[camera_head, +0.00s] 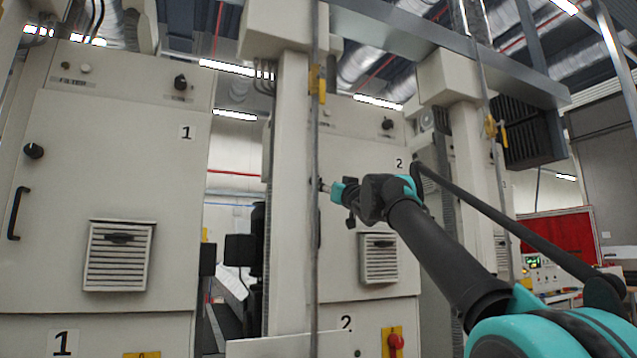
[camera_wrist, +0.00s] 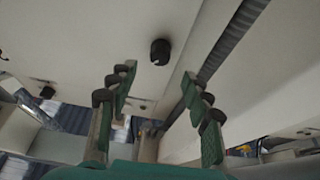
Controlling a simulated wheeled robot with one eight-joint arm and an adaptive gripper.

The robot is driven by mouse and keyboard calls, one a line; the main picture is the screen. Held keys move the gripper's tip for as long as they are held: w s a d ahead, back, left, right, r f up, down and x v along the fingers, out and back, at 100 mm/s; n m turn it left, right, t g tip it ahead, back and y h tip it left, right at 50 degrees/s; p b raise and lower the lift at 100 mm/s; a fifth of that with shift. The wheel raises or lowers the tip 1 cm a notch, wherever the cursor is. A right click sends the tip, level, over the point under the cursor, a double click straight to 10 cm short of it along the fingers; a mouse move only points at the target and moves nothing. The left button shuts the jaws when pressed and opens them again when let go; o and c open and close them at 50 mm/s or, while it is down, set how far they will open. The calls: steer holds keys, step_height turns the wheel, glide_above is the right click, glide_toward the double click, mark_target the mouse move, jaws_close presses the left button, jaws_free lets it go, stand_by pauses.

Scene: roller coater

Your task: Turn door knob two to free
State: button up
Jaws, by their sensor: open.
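Cabinet two (camera_head: 365,210) has a pale door marked with a 2. In the head view my gripper (camera_head: 328,187) is at the left edge of this door, and the door's knob cannot be made out there. In the wrist view a round black knob (camera_wrist: 160,52) with a notch sits on a pale panel, ahead of my gripper (camera_wrist: 160,105). The green-padded fingers are apart, to the left and right of the knob's line. Nothing is between the fingers, and the knob appears beyond their tips.
Cabinet one (camera_head: 120,180) stands at the left with its own black knob (camera_head: 33,151) and handle (camera_head: 17,213). Another knob (camera_head: 388,124) is on cabinet two's top panel. A pale column (camera_head: 290,190) stands close left of my gripper.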

steer(key=x, duration=0.8)
steer(key=shift+w+a+r, duration=0.1)
steer(key=shift+w, duration=0.1)
steer(key=shift+c, duration=0.6)
jaws_close()
steer(key=shift+m, duration=0.4)
steer(key=shift+s+a+m+t+h, duration=0.1)
steer(key=shift+m+t+h, duration=0.1)
steer(key=shift+m+h, duration=1.3)
steer(key=shift+a+m+t+h, duration=0.15)
steer(key=shift+m+h, duration=0.45)
steer(key=shift+m, duration=1.7)
steer(key=shift+d, duration=0.15)
